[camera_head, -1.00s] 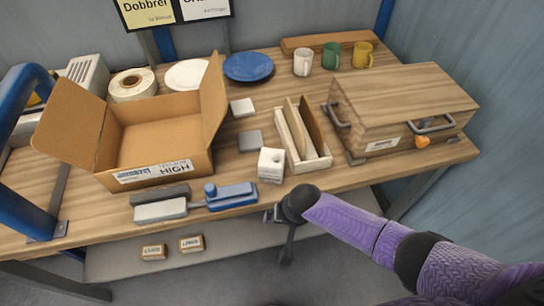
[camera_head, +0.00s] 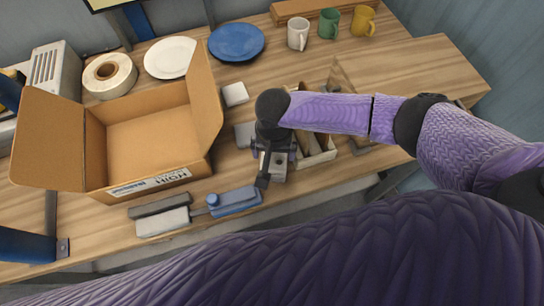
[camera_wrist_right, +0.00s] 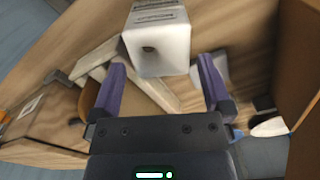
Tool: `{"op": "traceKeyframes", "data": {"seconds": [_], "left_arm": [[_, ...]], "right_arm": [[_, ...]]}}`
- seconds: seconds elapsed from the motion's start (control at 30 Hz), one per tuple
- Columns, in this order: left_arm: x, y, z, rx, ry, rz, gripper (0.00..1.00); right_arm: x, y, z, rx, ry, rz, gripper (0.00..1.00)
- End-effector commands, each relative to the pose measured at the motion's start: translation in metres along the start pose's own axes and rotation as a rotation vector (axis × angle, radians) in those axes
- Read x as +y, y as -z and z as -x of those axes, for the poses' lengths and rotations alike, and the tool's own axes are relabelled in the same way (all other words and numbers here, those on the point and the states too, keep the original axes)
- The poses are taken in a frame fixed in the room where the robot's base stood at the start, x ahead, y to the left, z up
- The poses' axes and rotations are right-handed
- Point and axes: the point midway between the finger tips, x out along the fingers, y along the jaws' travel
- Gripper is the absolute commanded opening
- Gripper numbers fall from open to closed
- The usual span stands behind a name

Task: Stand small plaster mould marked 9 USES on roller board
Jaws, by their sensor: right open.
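A small white block with a round hole and printed lettering, apparently the mould, stands near the table's front edge (camera_head: 278,167). In the right wrist view, the white block (camera_wrist_right: 158,48) is just beyond and between the fingertips; the lettering is too small to read. My right gripper (camera_head: 270,165) is open above it and partly hides it; its two fingers show apart in the wrist view (camera_wrist_right: 162,72). I cannot tell for sure which thing is the roller board. A blue device with a knob (camera_head: 236,201) lies left of the block. My left gripper is not in view.
An open cardboard box (camera_head: 150,140) stands at left. A wooden rack (camera_head: 318,155) is right of the gripper, partly hidden by my arm. A blue plate (camera_head: 237,42), a white plate (camera_head: 169,57) and mugs (camera_head: 298,33) are at the back. A light grey block (camera_head: 162,222) lies at the front.

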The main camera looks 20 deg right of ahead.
Motion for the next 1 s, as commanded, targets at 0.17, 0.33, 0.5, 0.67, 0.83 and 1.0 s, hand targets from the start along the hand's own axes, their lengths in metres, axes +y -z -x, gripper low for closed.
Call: {"op": "traceKeyframes", "data": {"seconds": [0.17, 0.33, 0.5, 0.67, 0.83, 1.0], "left_arm": [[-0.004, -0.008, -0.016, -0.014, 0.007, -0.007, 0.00], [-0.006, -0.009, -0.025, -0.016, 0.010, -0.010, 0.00], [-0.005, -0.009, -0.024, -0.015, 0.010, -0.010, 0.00], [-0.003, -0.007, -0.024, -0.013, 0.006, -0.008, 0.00], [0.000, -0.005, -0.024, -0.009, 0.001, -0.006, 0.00], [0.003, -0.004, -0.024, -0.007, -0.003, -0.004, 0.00]], "right_arm": [[0.001, 0.002, -0.036, 0.001, -0.001, 0.001, 1.00], [0.001, 0.002, -0.060, 0.000, 0.001, 0.000, 1.00], [0.001, 0.002, -0.060, 0.002, 0.002, 0.000, 1.00], [0.001, 0.002, -0.060, 0.001, 0.002, 0.000, 0.79], [0.001, 0.002, -0.060, 0.001, 0.002, 0.000, 0.43], [0.001, 0.002, -0.060, 0.001, 0.002, 0.000, 0.08]]}}
